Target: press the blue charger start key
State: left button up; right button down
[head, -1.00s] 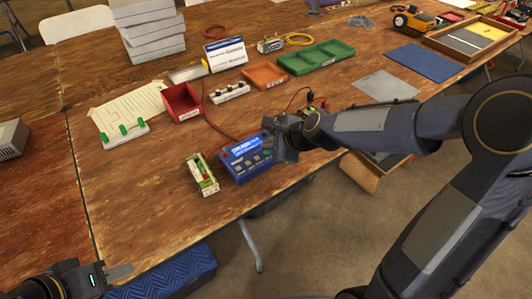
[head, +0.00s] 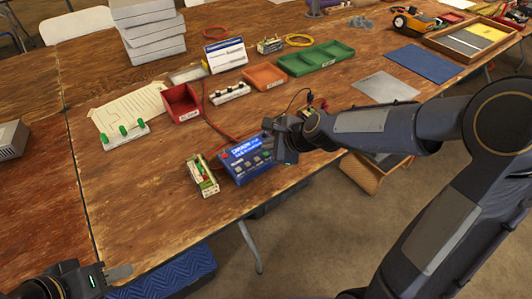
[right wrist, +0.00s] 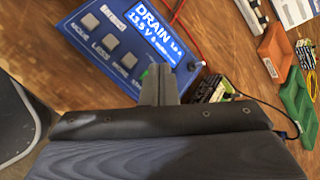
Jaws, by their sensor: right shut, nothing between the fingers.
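The blue charger (head: 236,171) sits near the table's front edge with a lit blue screen and a row of grey keys. In the right wrist view, the charger (right wrist: 75,42) shows the screen text DRAIN, 13.5 V and keys marked MODE, LESS and MORE. My right gripper (right wrist: 158,78) is shut and empty, its fingertips over the charger's key row at the end beyond MORE. In the head view it (head: 277,136) covers the charger's right end.
A battery pack (head: 203,175) stands close left of the charger. A red cable (head: 218,127) runs behind it. A red bin (head: 181,103), an orange tray (head: 265,76) and a green tray (head: 316,58) stand farther back. Bare table lies left of the battery pack.

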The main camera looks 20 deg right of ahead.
aim_at(269, 157)
jog(key=shift+f, duration=0.15)
dwell(0.5)
jog(key=shift+f+b, duration=0.3)
jog(key=shift+b, duration=0.05)
jog(key=shift+f+b, duration=0.35)
jog(key=shift+f, duration=0.05)
dwell(0.5)
jog(key=shift+r, duration=0.1)
jog(key=shift+r+p, duration=0.7)
jog(key=shift+p, duration=0.15)
jog(key=shift+r, duration=0.1)
notch_tip(269, 157, up, 5)
jog(key=p, duration=0.5)
